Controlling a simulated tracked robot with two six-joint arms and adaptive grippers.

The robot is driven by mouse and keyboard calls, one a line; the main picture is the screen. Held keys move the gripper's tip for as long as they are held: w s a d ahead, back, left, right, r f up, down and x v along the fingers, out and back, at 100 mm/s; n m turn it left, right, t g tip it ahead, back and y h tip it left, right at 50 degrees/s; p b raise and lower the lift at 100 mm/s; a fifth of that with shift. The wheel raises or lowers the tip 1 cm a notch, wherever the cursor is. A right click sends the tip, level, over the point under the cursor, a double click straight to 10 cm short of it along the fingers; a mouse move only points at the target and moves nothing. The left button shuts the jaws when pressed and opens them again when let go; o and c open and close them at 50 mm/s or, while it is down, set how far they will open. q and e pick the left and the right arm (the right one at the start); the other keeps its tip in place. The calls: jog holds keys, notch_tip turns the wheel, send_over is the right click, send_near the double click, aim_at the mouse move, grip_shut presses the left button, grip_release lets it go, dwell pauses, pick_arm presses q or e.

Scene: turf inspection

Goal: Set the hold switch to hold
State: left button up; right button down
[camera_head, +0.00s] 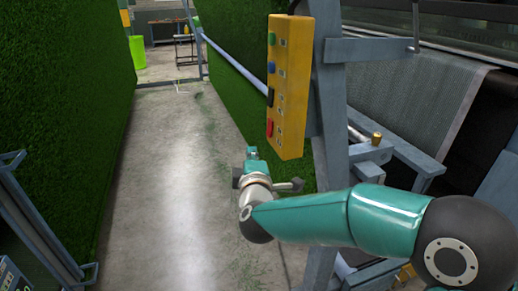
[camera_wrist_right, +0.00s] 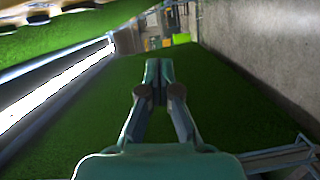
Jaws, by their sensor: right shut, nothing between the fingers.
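A yellow control box (camera_head: 293,88) hangs on a grey-blue post in the head view. Its left face carries a green button (camera_head: 272,39), a blue button (camera_head: 271,67), a black switch (camera_head: 270,97) and a red button (camera_head: 270,128). Which one is the hold switch, and its setting, I cannot read. My right gripper (camera_head: 251,152) is below and left of the box, apart from it. In the right wrist view the right gripper (camera_wrist_right: 159,66) is shut and empty. A yellowish edge with dark spots (camera_wrist_right: 75,10) shows at the top left there. My left gripper is not in view.
Green turf walls (camera_head: 60,110) stand on the left and behind the box (camera_head: 225,85). The concrete floor (camera_head: 170,180) between them is clear. The grey frame (camera_head: 330,120) and a machine with a grey mesh roll (camera_head: 420,95) stand at the right.

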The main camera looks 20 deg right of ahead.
jog(key=w+d+p, duration=0.2)
jog(key=w+d, duration=0.3)
jog(key=w, duration=0.4)
jog(key=shift+d+f+p, duration=0.4)
jog(key=shift+f, duration=0.05)
jog(key=shift+s, duration=0.1)
jog(key=s+a+b, duration=0.1)
jog(key=s+a, duration=0.1)
jog(key=s, duration=0.3)
jog(key=s+a+f+b, duration=0.1)
jog(key=s+a, duration=0.2)
jog(key=s, duration=0.1)
jog(key=shift+s+a+n, duration=0.25)
jog(key=shift+s+n, duration=0.15)
jog(key=shift+f, duration=0.1)
